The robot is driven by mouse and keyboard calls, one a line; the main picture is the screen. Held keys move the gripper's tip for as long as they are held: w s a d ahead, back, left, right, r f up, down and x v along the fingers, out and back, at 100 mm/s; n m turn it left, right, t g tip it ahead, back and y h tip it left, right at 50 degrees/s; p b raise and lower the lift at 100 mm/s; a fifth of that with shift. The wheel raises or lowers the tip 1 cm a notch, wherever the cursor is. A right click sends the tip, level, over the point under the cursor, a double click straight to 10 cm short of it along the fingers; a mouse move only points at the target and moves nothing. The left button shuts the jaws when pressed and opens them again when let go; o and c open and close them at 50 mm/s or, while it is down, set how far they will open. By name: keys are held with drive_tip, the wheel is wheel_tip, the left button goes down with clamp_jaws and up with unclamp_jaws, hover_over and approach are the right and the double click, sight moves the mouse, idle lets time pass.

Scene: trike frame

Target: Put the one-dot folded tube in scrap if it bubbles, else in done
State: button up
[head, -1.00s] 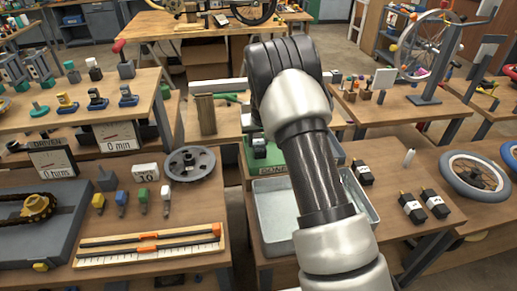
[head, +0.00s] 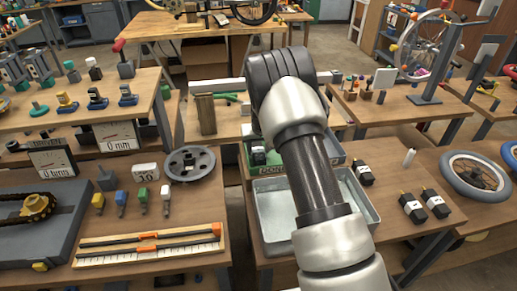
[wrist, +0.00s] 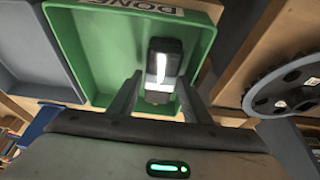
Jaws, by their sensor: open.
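A black folded tube with a bright white band (wrist: 163,68) is in the green bin marked DONE (wrist: 75,40) in the wrist view. Its dots cannot be made out. My gripper (wrist: 156,98) is open, with its fingers on either side of the tube's near end; I cannot tell whether they touch it. In the head view my arm hides the gripper and part of the green bin (head: 247,172); a small dark thing (head: 259,157) shows inside. Three black tubes with white labels lie on the right table (head: 362,172) (head: 411,208) (head: 434,203).
A grey bin (wrist: 30,55) adjoins the green one in the wrist view. A metal tray (head: 268,222) stands in front of the green bin. A toothed disc (head: 190,163) lies on the left table, and a small wheel (head: 475,176) at the right.

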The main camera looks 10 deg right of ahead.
drive_tip(key=s+r+y, duration=0.1)
drive_tip(key=s+r, duration=0.9)
drive_tip(key=r, duration=0.4)
drive_tip(key=s+r, duration=1)
drive_tip(key=r, duration=0.4)
drive_tip(key=s+r, duration=0.1)
drive_tip(key=s, duration=1)
drive_tip(key=s+r+t+h, duration=0.1)
drive_tip(key=s+r, duration=0.1)
drive_tip(key=s, duration=1)
drive_tip(key=shift+s+r, duration=0.2)
drive_tip(key=shift+r, duration=0.05)
